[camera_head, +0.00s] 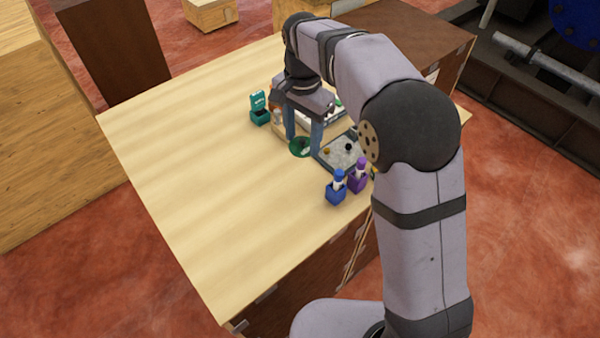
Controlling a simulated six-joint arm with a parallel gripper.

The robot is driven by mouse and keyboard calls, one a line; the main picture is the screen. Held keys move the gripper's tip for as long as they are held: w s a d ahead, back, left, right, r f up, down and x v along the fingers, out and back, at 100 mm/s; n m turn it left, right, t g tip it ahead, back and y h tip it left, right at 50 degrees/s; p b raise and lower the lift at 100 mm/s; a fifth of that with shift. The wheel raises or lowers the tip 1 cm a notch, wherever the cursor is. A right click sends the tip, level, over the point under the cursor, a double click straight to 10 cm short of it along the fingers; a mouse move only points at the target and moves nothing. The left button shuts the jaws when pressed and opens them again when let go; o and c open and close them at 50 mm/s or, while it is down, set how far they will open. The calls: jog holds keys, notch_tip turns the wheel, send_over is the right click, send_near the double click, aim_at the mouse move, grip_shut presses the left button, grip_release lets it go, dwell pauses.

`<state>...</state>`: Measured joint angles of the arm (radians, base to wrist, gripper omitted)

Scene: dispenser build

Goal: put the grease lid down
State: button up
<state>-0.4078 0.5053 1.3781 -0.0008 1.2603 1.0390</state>
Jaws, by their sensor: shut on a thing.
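My gripper (303,143) points down over the wooden table, at the left edge of a grey tray. Its two fingers are shut on a dark green round piece, the grease lid (300,148), which shows low between and around the fingertips. The lid is small in this view, and I cannot tell whether it touches the surface below. My gripper and arm hide part of the area behind it.
A grey tray (336,158) with small parts lies right of the gripper. Blue (336,193) and purple (357,181) holders stand in front. The table (190,150) is clear at left and front.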

aim_at(300, 173)
jog(key=shift+s+a, duration=0.1)
jog(key=shift+a, duration=0.25)
jog(key=shift+d+f+p, duration=0.1)
jog(key=shift+f+p, duration=1.3)
jog(key=shift+f, duration=3.6)
jog(key=shift+f, duration=0.1)
jog(key=shift+f, duration=0.1)
jog(key=o, duration=1)
notch_tip(300, 173, up, 12)
jog(key=shift+f+b, duration=0.1)
jog(key=shift+b, duration=1.1)
jog(key=shift+r, duration=0.3)
